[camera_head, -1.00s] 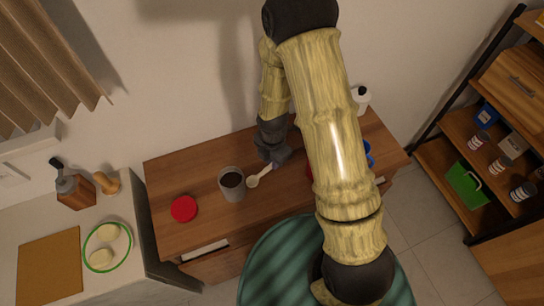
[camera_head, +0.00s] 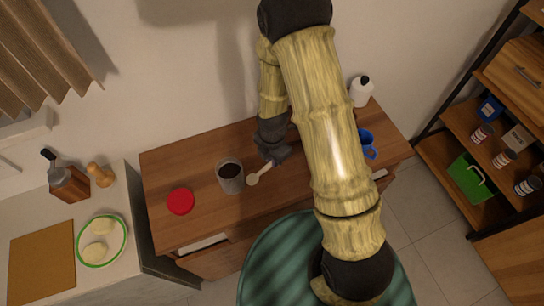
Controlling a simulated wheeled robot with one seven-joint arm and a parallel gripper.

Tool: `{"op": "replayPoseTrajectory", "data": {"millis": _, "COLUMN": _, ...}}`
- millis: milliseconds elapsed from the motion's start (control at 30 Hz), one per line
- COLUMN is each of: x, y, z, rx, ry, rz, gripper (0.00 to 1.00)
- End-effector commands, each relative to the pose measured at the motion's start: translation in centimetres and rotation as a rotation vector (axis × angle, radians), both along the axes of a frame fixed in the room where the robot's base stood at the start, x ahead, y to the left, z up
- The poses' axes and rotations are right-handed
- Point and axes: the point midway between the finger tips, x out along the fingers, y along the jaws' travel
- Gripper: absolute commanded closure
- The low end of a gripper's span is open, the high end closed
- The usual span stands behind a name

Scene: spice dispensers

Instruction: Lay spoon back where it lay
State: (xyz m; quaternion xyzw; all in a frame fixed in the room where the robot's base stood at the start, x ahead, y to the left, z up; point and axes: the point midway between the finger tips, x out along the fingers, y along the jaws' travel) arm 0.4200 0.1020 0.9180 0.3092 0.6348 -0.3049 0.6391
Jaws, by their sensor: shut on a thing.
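A pale spoon (camera_head: 257,176) shows just right of a grey cup (camera_head: 231,180) with dark contents, on or just above the wooden cabinet top (camera_head: 207,222). Its bowl points down and left, toward the cup. My gripper (camera_head: 272,163) is shut on the spoon's handle end at the upper right. The fingertips are small and partly hidden by the dark wrist. I cannot tell whether the spoon touches the wood.
A red lid (camera_head: 180,202) lies left of the cup. A blue mug (camera_head: 368,146) and a white bottle (camera_head: 361,91) stand at the right, beyond my arm. The front middle of the cabinet top is clear. A shelf (camera_head: 462,150) stands far right.

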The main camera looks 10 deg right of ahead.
Motion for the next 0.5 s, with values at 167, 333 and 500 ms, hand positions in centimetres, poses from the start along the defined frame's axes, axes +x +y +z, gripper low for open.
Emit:
{"op": "replayPoseTrajectory", "data": {"millis": 167, "x": -0.01, "y": 0.0, "z": -1.43, "rx": -0.001, "ry": 0.001, "rz": 0.0, "gripper": 1.0}}
{"op": "replayPoseTrajectory", "data": {"millis": 333, "x": 0.0, "y": 0.01, "z": -1.66, "rx": 0.0, "ry": 0.0, "rz": 0.0, "gripper": 1.0}}
{"op": "replayPoseTrajectory", "data": {"millis": 500, "x": 0.0, "y": 0.01, "z": -1.6, "rx": 0.0, "ry": 0.0, "rz": 0.0, "gripper": 1.0}}
